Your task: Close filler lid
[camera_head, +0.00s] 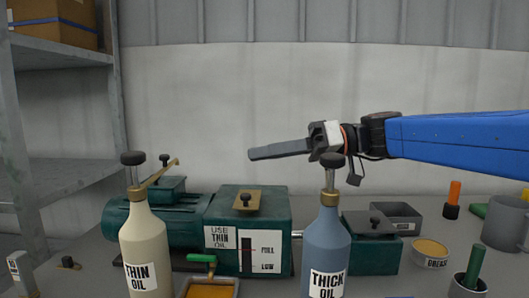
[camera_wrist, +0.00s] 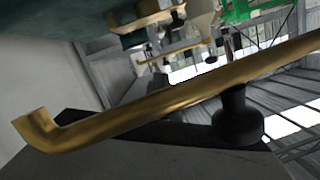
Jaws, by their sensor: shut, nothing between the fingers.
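A brass plate with a black knob, which looks like the filler lid (camera_head: 254,206), lies on top of the green gearbox (camera_head: 275,218) labelled "USE THIN OIL". It looks flat; whether it covers an opening cannot be told. My gripper (camera_head: 252,154) is shut and empty, pointing left, above and behind the lid in the picture and apart from it. In the wrist view, a bent brass bar (camera_wrist: 150,110) crosses close to the camera, with a black knob (camera_wrist: 237,118) beside it. Which object they belong to is unclear.
A cream THIN OIL bottle (camera_head: 144,245) with a brass spout stands front left. A blue THICK OIL bottle (camera_head: 326,242) stands below my wrist. A green-handled valve (camera_head: 201,258) is between them. A grey tray (camera_head: 395,217) and grease pot (camera_head: 430,252) are right. Shelving (camera_head: 60,180) borders the left.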

